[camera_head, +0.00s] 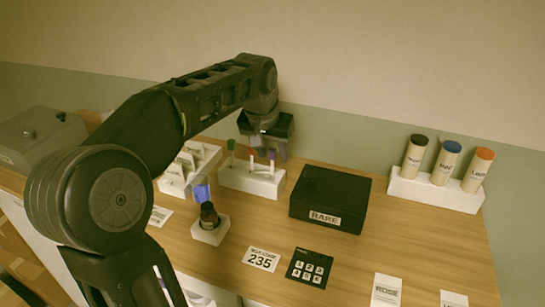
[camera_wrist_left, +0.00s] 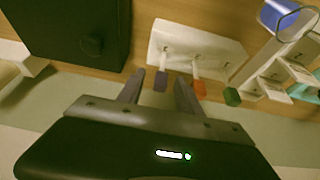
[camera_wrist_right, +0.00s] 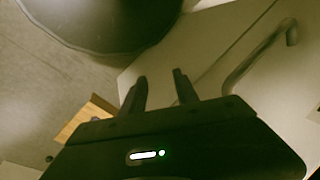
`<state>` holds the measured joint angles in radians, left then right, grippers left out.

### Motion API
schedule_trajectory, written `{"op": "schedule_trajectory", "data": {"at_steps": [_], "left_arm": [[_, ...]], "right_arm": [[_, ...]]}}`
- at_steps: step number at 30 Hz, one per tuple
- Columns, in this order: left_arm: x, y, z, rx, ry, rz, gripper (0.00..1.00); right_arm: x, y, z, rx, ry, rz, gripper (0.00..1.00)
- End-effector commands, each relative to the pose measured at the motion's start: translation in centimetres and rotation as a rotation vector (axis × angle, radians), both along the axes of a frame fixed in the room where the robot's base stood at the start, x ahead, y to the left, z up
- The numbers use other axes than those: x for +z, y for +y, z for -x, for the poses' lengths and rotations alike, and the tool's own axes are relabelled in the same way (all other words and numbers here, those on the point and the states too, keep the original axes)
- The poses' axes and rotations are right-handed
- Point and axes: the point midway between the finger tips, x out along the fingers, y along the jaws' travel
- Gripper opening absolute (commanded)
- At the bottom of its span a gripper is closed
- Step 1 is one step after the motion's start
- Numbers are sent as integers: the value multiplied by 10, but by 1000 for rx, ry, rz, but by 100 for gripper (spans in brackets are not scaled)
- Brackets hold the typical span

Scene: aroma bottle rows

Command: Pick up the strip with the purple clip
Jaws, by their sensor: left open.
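The purple clip (camera_wrist_left: 160,82) tops a white strip standing in a white holder (camera_wrist_left: 185,48). An orange clip (camera_wrist_left: 200,89) and a green clip (camera_wrist_left: 232,97) are beside it. My left gripper (camera_wrist_left: 159,77) is open, and the purple clip appears between its fingers without visible contact. In the head view, my left gripper (camera_head: 270,150) is above the white holder (camera_head: 250,182), partly hiding the clips; the green clip (camera_head: 231,145) shows to its left. My right gripper (camera_wrist_right: 160,77) is open and empty, away from the strips.
A black box (camera_head: 330,198) labelled RARE stands right of the holder. Left are a white card rack (camera_head: 172,184) and a dark bottle (camera_head: 208,216) in a white stand. Three capped cylinders stand in a white rack (camera_head: 433,190). The right wrist view shows floor and a pale panel with a handle (camera_wrist_right: 262,55).

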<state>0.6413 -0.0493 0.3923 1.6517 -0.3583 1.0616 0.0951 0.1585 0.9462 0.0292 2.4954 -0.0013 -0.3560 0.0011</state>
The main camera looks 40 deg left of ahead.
Motion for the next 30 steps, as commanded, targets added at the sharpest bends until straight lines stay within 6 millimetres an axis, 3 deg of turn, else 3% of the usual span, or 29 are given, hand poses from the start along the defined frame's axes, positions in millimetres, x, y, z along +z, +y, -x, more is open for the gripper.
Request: {"op": "schedule_trajectory", "data": {"at_steps": [6,24,30], "left_arm": [[-23,3,-9,0,1,-1,42],[-24,3,-9,0,0,-1,42],[-24,3,-9,0,0,-1,26]], "right_arm": [[3,0,0,0,0,0,36],[3,0,0,0,0,0,36],[3,0,0,0,0,0,36]]}}
